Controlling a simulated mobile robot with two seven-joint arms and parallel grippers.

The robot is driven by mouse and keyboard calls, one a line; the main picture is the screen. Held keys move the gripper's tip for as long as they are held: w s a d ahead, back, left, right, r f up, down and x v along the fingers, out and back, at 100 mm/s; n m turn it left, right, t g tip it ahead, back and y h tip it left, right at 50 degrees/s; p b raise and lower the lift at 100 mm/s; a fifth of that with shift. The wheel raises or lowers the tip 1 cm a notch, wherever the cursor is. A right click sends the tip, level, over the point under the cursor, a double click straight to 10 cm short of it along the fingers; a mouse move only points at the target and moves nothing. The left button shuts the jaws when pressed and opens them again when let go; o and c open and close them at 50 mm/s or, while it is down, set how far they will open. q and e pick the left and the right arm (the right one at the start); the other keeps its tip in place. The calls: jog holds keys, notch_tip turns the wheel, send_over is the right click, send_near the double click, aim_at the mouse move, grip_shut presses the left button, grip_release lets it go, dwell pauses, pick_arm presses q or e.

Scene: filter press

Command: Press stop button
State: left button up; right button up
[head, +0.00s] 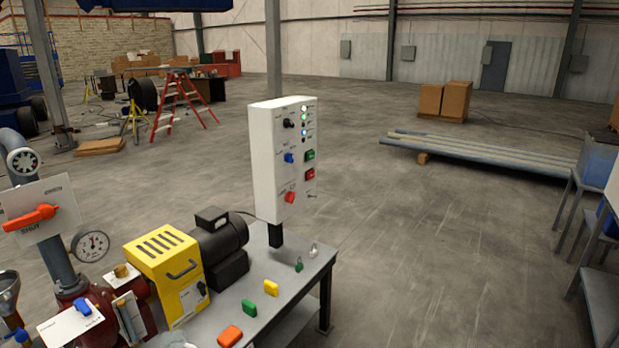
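A white control panel (275,155) stands upright on a short dark post at the back right of the grey table. A red square button (310,174), likely the stop button, is on its right side, below a green square button (310,155). A red knob (290,197) is at its lower left, with a blue knob (289,158) and a black knob (288,123) above. Several small lights, some lit, are at the upper right. The panel's labels are too small to read. Neither of my grippers is in view.
The table (310,268) holds a yellow box (165,265), a black motor (220,240) and small coloured pieces such as an orange one (230,336). A pipe with a gauge (91,245) and an orange-handled valve (32,218) is at left. The floor right of the table is clear.

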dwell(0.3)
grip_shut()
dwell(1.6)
